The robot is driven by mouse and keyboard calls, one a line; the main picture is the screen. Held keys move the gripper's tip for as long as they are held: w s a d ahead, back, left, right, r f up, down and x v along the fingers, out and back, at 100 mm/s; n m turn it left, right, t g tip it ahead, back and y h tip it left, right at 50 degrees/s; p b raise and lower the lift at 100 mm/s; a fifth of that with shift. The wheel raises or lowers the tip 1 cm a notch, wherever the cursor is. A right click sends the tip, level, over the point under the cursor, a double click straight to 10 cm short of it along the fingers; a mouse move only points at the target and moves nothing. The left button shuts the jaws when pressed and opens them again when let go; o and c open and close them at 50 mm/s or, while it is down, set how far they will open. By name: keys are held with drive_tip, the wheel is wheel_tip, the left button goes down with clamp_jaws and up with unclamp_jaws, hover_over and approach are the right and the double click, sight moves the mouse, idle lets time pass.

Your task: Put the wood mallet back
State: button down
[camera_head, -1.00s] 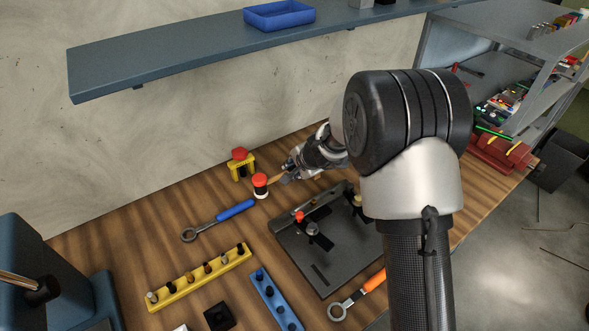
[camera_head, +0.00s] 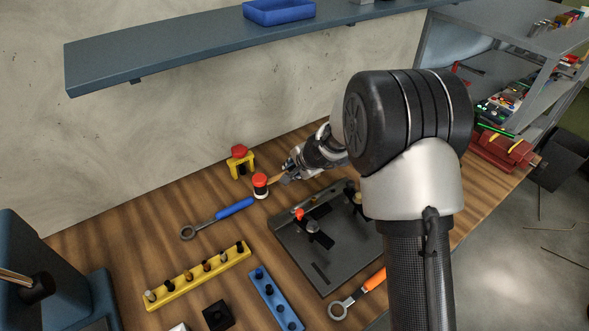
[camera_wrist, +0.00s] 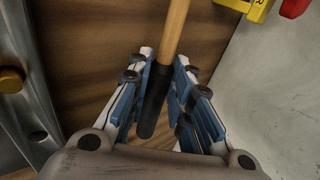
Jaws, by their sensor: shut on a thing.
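The wood mallet has a red-and-white head (camera_head: 260,185) that shows just left of my gripper (camera_head: 287,177) in the head view. Its wooden handle (camera_wrist: 173,30) with a dark grip end runs between my fingers in the wrist view. My gripper (camera_wrist: 166,98) is shut on the handle near its dark grip. The mallet is low over the wooden bench, close to the wall; I cannot tell whether its head touches the bench. The mallet head is outside the wrist view.
A yellow stand with a red top (camera_head: 240,160) is just behind the mallet head. A blue-handled wrench (camera_head: 217,218) lies left of it. A dark fixture plate (camera_head: 325,240), a yellow peg strip (camera_head: 198,277) and a blue peg strip (camera_head: 276,300) are in front. A blue shelf (camera_head: 170,66) overhangs.

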drive_tip(key=shift+f+b, duration=0.6)
drive_tip(key=shift+b, duration=0.1)
drive_tip(key=c, duration=1.4)
unclamp_jaws()
drive_tip(key=shift+o, duration=0.2)
drive_tip(key=s+d+r+n, duration=0.1)
drive_tip(key=s+d+r, duration=0.1)
drive_tip(key=s+r, duration=0.5)
drive_tip(key=s+d+r+n, duration=0.2)
drive_tip(key=s+r, duration=0.4)
drive_tip(key=r, duration=0.3)
drive_tip(key=s+d+r+n+g+h, duration=0.1)
drive_tip(key=s+d+n, duration=0.3)
drive_tip(key=s, duration=1)
drive_tip(key=s+d+r+n+g+h, duration=0.1)
drive_tip(key=s+d+n, duration=0.3)
drive_tip(key=s, duration=0.9)
drive_tip(key=shift+s+d+r+h, duration=0.35)
drive_tip(key=shift+d+r+h, duration=0.3)
drive_tip(key=shift+r, duration=0.2)
